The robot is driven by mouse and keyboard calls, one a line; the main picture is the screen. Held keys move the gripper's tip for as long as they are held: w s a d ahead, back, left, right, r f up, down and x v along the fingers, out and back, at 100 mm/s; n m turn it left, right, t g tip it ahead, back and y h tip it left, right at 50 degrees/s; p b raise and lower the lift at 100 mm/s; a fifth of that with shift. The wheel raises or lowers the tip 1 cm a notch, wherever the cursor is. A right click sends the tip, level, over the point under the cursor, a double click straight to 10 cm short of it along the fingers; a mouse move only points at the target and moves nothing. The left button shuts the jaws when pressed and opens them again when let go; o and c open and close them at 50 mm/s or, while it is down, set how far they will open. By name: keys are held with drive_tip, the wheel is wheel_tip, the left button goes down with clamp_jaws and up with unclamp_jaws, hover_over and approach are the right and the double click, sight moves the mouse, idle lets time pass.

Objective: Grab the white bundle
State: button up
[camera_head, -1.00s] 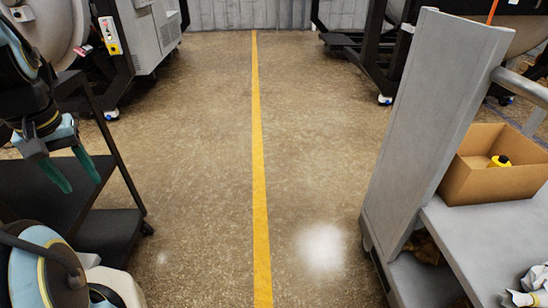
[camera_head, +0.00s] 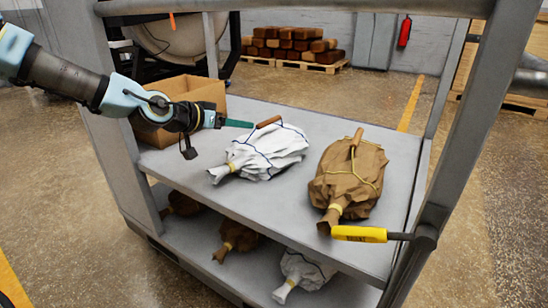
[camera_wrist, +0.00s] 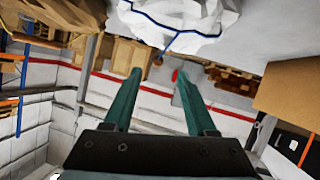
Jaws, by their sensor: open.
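A white bundle (camera_head: 262,152) with dark blue cord lies on the cart's upper shelf. A brown handle-like piece (camera_head: 268,122) shows at its far side and a yellow tie at its near end. My gripper (camera_head: 237,123) reaches in from the left with green fingers, close to the bundle's far left side. In the wrist view my gripper (camera_wrist: 158,74) has its fingers apart with nothing between them. The white bundle (camera_wrist: 195,20) shows just beyond the fingertips, at the top of that view. A second white bundle (camera_head: 302,268) lies on the lower shelf.
A brown bundle (camera_head: 350,170) lies right of the white one on the cart's upper shelf (camera_head: 240,200). An open cardboard box (camera_head: 205,92) stands behind my arm. Brown bundles (camera_head: 236,236) lie on the lower shelf.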

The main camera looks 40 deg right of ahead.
sight(268, 122)
drive_tip(key=d, duration=0.5)
drive_tip(key=shift+s+d+f, duration=0.2)
drive_tip(key=shift+f, duration=0.2)
drive_tip(key=shift+w+x, duration=0.2)
drive_tip(key=shift+x, duration=1.35)
drive_tip(key=shift+w+x, duration=0.15)
drive_tip(key=shift+x, duration=1.4)
drive_tip(key=shift+r, duration=0.15)
clamp_jaws()
drive_tip(key=shift+r, duration=0.1)
